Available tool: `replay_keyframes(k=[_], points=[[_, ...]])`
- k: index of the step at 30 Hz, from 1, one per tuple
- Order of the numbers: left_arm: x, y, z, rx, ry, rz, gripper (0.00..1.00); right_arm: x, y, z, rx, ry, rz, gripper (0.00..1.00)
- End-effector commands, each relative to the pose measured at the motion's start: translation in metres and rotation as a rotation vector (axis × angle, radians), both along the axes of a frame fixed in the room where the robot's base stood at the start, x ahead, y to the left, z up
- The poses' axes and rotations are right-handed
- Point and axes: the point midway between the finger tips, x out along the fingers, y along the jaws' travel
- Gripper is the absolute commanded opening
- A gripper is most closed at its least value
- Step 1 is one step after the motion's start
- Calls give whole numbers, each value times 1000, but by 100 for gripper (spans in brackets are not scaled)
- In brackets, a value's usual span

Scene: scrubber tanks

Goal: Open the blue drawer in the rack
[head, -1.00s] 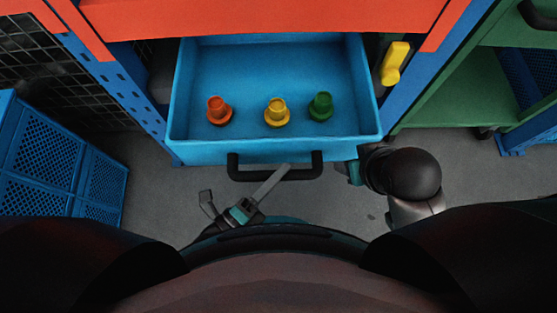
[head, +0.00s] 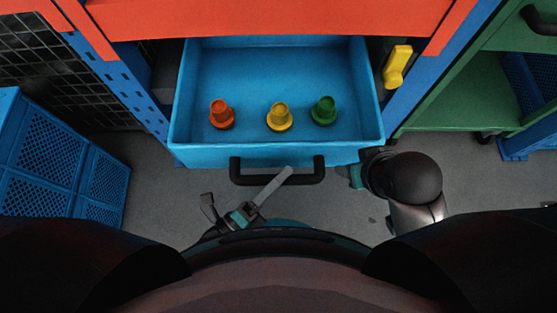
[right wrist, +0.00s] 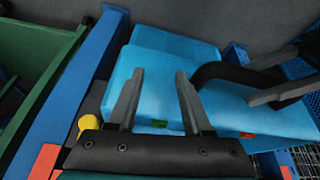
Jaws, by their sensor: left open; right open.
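The blue drawer (head: 275,152) stands pulled out of the rack in the head view, its inside showing. Its black handle (head: 277,180) is on the front; it also shows in the right wrist view (right wrist: 218,74). My left gripper (head: 246,181) is open at the handle, one finger overlapping the bar in the picture; I cannot tell whether it touches. My right gripper (right wrist: 160,75) is open and empty beside the drawer (right wrist: 165,70) in the right wrist view. In the head view its fingers are hidden below my right arm, near the drawer's front right corner.
An orange (head: 221,114), a yellow (head: 279,117) and a green piece (head: 323,111) stand in the drawer. A red drawer or panel (head: 260,18) is above. A yellow object (head: 397,65) sits right of it. Blue crates (head: 60,160) stand left, a green rack (head: 460,90) right.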

Motion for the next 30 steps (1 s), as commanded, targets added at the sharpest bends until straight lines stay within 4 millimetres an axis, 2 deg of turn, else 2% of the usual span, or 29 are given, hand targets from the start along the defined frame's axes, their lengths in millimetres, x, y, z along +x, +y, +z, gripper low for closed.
replay_keyframes(k=[9,14,24,30], points=[[0,0,0,-1,-1,0,59,0,0,0,0,1,0,50],[-10,9,-2,1,2,0,59,0,0,1,0,0,0,50],[-64,64,-13,3,4,0,59,-2,-1,-18,-5,32,0,50],[-91,92,-18,2,4,0,59,0,0,-19,-5,27,1,50]])
